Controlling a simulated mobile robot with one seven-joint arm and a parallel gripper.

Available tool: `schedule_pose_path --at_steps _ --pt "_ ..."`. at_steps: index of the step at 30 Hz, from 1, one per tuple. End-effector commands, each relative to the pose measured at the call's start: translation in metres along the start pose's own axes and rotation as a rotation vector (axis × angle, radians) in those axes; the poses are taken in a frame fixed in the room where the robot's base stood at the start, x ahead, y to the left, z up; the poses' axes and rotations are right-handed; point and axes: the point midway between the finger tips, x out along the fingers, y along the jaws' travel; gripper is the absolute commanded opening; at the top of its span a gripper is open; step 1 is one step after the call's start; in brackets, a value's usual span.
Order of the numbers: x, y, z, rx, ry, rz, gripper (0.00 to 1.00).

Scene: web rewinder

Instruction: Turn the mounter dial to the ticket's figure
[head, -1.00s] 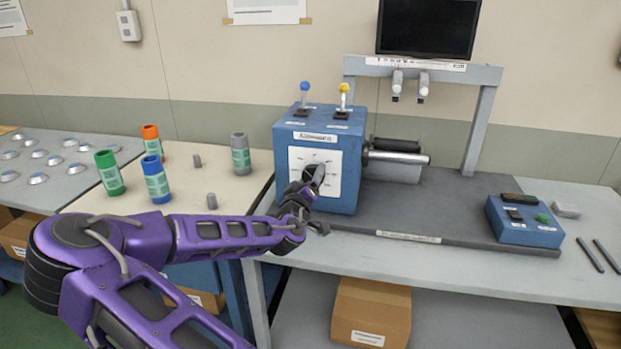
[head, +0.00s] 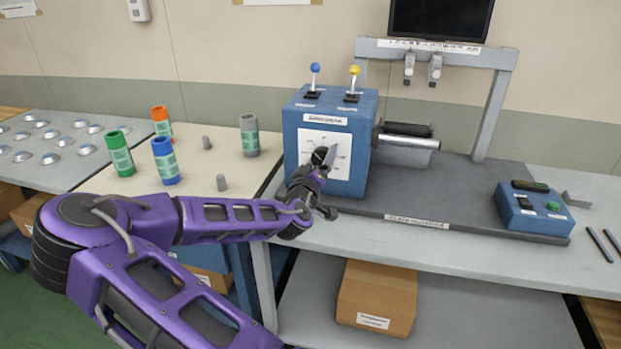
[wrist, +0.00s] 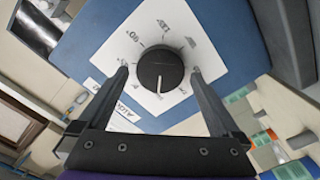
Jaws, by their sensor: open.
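The mounter dial (wrist: 160,70) is a round black knob on a white marked plate (wrist: 208,72), on the front of a blue box (head: 300,118). Its white pointer line points toward the bottom of the wrist view. Figures ring the knob, mostly too blurred to read. My gripper (wrist: 160,74) is open, with one finger on each side of the knob; I cannot tell whether either touches it. In the head view my gripper (head: 320,163) is in front of the plate and partly hides the dial. I cannot make out a ticket with a readable figure.
Blue-knobbed (head: 314,75) and yellow-knobbed (head: 353,82) levers stand on the box. A roller (head: 408,141) sticks out at its right. Coloured tubes, including a blue one (head: 165,162), stand on the left table. A small blue control box (head: 535,213) sits at the right.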

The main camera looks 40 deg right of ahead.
Motion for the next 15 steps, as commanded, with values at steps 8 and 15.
schedule_pose_path --at_steps 8,15 --pt "-0.06 -0.001 -0.002 -0.001 0.001 -0.005 1.0" --pt "-0.114 0.002 -0.003 -0.003 0.001 -0.004 1.0"
